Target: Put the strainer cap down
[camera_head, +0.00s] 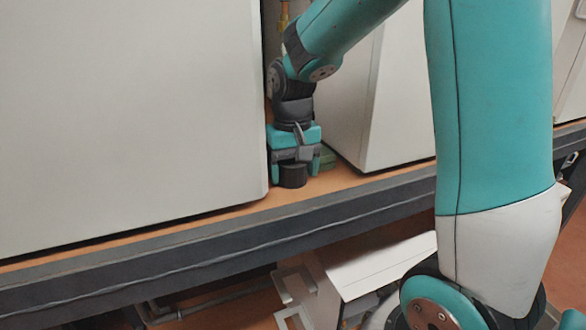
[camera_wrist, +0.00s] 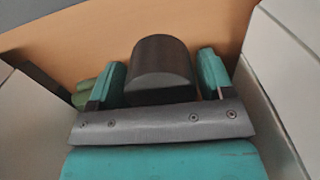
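The strainer cap (camera_head: 293,176) is a short dark cylinder under my gripper, over the wooden shelf between two white cabinets. It also shows in the wrist view (camera_wrist: 160,68), standing between the two teal fingers. The gripper hides the cap's top in the head view.
A large white cabinet (camera_head: 130,110) stands close on the left, another (camera_head: 385,95) on the right. A green object (camera_head: 328,158) lies just behind my gripper. The wooden shelf (camera_head: 340,180) ends at a dark front rail (camera_head: 200,245). A little bare shelf shows in front and right.

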